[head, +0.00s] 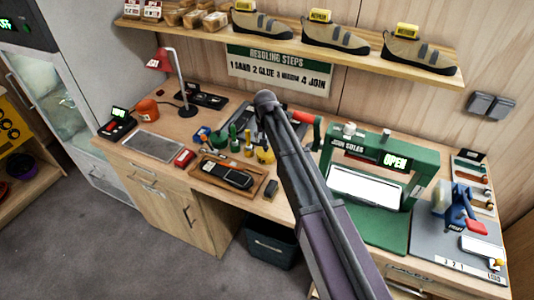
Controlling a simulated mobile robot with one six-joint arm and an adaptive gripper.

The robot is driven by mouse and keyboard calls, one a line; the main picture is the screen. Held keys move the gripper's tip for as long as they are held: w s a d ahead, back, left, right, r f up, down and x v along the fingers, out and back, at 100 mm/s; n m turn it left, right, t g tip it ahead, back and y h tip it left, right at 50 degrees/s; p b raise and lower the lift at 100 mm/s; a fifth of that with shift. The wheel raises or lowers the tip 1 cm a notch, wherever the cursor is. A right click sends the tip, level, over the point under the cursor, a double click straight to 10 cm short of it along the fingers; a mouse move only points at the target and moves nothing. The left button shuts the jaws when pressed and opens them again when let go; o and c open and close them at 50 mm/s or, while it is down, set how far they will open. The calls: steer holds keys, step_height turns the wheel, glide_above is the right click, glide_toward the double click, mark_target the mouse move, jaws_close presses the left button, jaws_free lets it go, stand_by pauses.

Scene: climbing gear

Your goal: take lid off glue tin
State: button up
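I cannot pick out the glue tin or its lid for sure. Small green (233,137), blue (203,134) and yellow (265,156) items stand mid-bench, too small to tell apart, and my arm covers part of that area. An orange rounded pot (147,109) stands at the back left of the bench, and I cannot tell whether it is the tin. My arm rises from the bottom edge to a dark joint above the middle of the bench. My gripper's fingers cannot be made out.
A wooden tray (206,175) holds a dark shoe (225,175). A red lamp (160,60) stands behind it. A green press (428,160) marked OPEN and a blue clamp-like tool (447,203) are at right. A shelf (300,46) with shoes overhangs the bench.

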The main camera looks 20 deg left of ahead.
mark_target(266, 150)
steer(key=shift+f, duration=0.15)
steer(key=shift+w+a+f+b, duration=0.1)
steer(key=shift+w+f+b, duration=0.1)
steer(key=shift+f+b, duration=1.15)
steer(key=shift+w+f+b, duration=0.2)
steer(key=shift+f+b, duration=1.05)
steer(key=shift+b, duration=0.15)
jaws_close()
